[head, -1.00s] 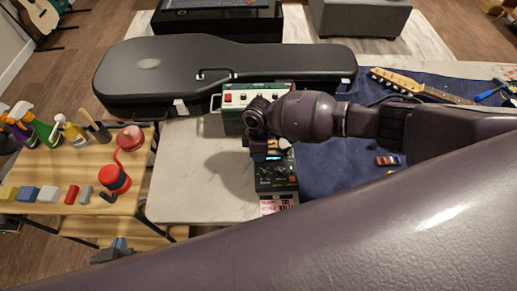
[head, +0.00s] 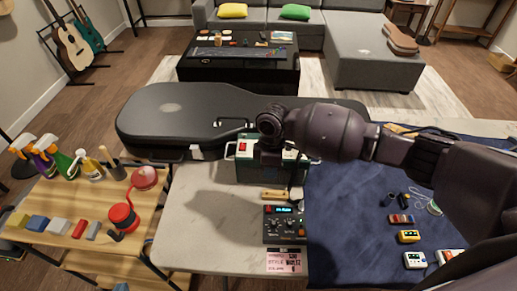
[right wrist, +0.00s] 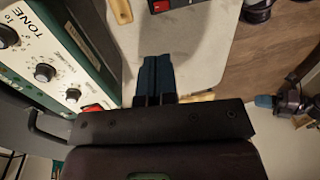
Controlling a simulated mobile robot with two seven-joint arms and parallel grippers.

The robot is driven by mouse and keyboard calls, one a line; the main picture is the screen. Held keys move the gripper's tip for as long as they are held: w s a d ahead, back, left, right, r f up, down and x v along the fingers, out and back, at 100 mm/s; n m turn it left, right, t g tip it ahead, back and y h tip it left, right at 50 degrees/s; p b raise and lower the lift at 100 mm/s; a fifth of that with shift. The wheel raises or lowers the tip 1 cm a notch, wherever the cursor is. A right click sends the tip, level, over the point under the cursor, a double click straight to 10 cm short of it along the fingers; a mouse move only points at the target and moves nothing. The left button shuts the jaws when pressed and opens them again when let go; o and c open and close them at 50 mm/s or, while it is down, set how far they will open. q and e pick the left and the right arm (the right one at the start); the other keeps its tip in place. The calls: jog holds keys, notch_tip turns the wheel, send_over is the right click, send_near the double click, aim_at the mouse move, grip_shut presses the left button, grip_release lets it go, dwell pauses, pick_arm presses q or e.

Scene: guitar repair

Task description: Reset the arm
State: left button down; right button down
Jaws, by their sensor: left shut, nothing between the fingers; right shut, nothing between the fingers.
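My right gripper (head: 270,160) hangs at the front of the green-and-white amplifier (head: 245,168) on the light worktop. Its arm comes in from the right, and the wrist partly hides the amplifier. In the right wrist view, the blue fingers (right wrist: 155,68) are together and empty, beside the amplifier's knob panel (right wrist: 55,60). My left gripper shows only as a small blue tip (head: 120,287) at the bottom edge of the head view. In the right wrist view, the left gripper (right wrist: 265,101) appears at the right, shut and empty, away from the worktop.
A black guitar case (head: 175,112) lies behind the amplifier. A black pedal (head: 284,222) and a wooden-handled tool (head: 274,194) are in front of it. Small pedals (head: 409,237) lie on the blue mat (head: 345,220). Spray bottles stand on the wooden side table (head: 50,205). The worktop's front left is clear.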

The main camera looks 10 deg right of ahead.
jog(key=w+a+r+m+t+y, duration=0.3)
jog(key=w+a+r+t+y, duration=0.5)
jog(key=t, duration=0.3)
jog(key=s+d+f+m+t+h+b, duration=0.1)
jog(key=s+d+f+m+t+h, duration=0.25)
jog(key=s+d, duration=0.3)
jog(key=s+d+f+m+t+h+b, duration=0.1)
jog(key=s+d+f+m+t+h, duration=0.15)
jog(key=s+d+m, duration=0.35)
jog(key=s+d+f+g+h, duration=0.1)
jog(key=s+d+f, duration=0.2)
jog(key=s+f, duration=0.1)
jog(key=s+d+f+m+g+h, duration=0.1)
jog(key=s+d+f, duration=0.2)
jog(key=s, duration=0.3)
jog(key=s+d+f+g, duration=0.1)
jog(key=s+d+f, duration=0.1)
jog(key=s+f, duration=0.3)
jog(key=shift+s+d+f+h, duration=0.3)
jog(key=shift+s+d+h, duration=0.1)
jog(key=shift+s, duration=0.15)
